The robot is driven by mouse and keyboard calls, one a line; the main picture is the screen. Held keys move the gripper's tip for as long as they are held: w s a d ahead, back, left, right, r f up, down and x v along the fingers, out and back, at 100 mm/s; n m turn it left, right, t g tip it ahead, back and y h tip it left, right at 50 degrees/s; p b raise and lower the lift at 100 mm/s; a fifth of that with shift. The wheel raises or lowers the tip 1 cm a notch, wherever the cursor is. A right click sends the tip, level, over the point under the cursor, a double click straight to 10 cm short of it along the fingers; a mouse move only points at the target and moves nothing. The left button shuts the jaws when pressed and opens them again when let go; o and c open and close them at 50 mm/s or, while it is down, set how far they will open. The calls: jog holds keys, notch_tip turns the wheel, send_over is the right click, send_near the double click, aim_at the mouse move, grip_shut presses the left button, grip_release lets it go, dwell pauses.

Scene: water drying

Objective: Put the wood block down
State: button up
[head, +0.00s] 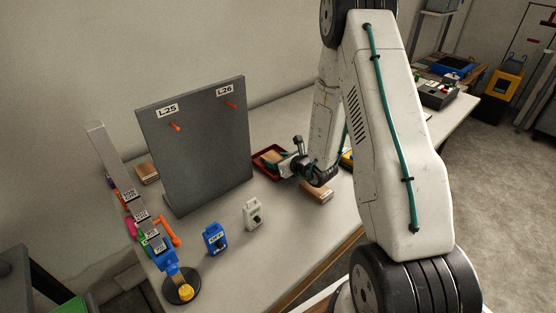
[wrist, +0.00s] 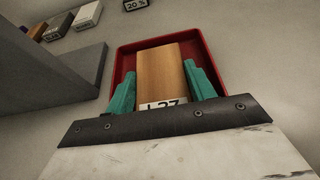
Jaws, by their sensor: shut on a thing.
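My gripper (wrist: 161,80) has two green fingers, shut on the sides of a wood block (wrist: 158,65), a plain brown piece. In the wrist view the block lies within the outline of a red tray (wrist: 126,65). I cannot tell whether it touches the tray's floor. A white label reading L27 (wrist: 163,106) shows at the block's near end, partly hidden by my gripper. In the head view my gripper (head: 273,167) is at the red tray (head: 259,168), right of the grey board, and the held block is mostly hidden.
A grey upright board (head: 195,145) with labels L25 and L26 and orange pegs stands left of the tray. A blue device (head: 215,239) and a white device (head: 253,214) stand in front.

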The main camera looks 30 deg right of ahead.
jog(key=o, duration=1)
jog(key=shift+r, duration=0.1)
